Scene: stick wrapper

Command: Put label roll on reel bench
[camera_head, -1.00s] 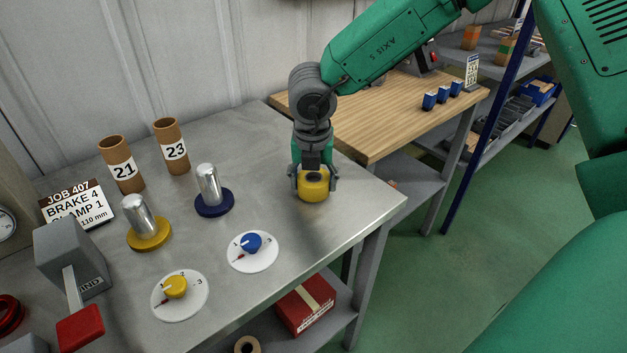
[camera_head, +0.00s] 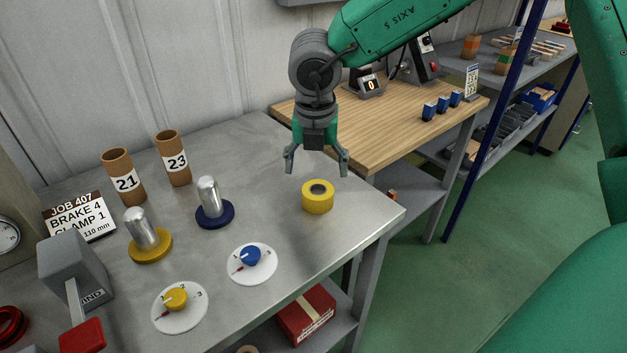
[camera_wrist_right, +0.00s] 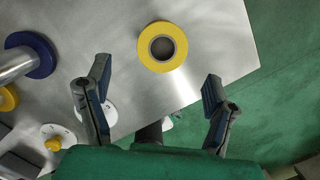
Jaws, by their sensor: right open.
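The yellow label roll (camera_head: 317,200) lies flat on the grey metal reel bench (camera_head: 290,245), near its right edge. It also shows in the right wrist view (camera_wrist_right: 162,47), with its round core hole facing up. My right gripper (camera_head: 317,168) is open and empty, above the roll and apart from it. In the right wrist view the spread fingers (camera_wrist_right: 155,95) have nothing between them. My left gripper is in neither view.
A blue-based spindle (camera_head: 208,190) and a yellow-based spindle (camera_head: 140,228) stand on the bench. Behind them are cardboard tubes 21 (camera_head: 122,180) and 23 (camera_head: 173,160). Two dials, blue (camera_head: 251,258) and yellow (camera_head: 176,299), lie in front. A wooden table (camera_head: 400,110) adjoins behind.

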